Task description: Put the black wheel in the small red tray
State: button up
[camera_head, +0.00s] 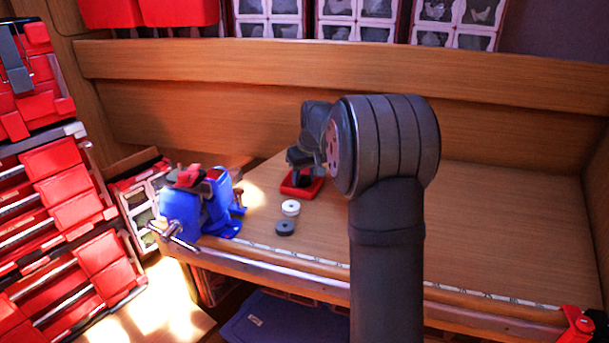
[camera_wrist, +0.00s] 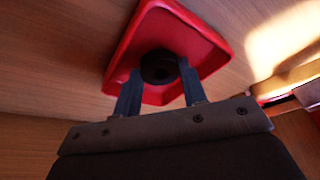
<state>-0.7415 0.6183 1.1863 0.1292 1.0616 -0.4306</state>
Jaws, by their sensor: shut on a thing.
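The small red tray (camera_head: 304,189) lies on the wooden bench; in the wrist view its red rim (camera_wrist: 122,62) surrounds the space ahead of my fingers. The black wheel (camera_wrist: 158,66) sits between my two fingertips, within the tray's outline. My gripper (camera_wrist: 159,80) is shut on it. In the head view my gripper (camera_head: 304,171) is directly over the tray, and the wheel is hidden there. I cannot tell whether the wheel touches the tray floor.
A white wheel (camera_head: 291,207) and a dark grey wheel (camera_head: 285,228) lie on the bench in front of the tray. A blue vise (camera_head: 197,205) stands to the left. The bench's right side (camera_head: 500,225) is clear. A wooden back board (camera_head: 220,110) rises behind.

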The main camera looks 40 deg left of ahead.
aim_at(302, 177)
jog(key=o, duration=1)
jog(key=shift+f, duration=0.1)
jog(key=shift+c, duration=0.2)
jog(key=v, duration=1.2)
jog(key=x, duration=1.2)
jog(key=shift+f, duration=0.15)
notch_tip(302, 177, up, 3)
jog(key=shift+f, duration=0.1)
jog(key=shift+r, duration=0.55)
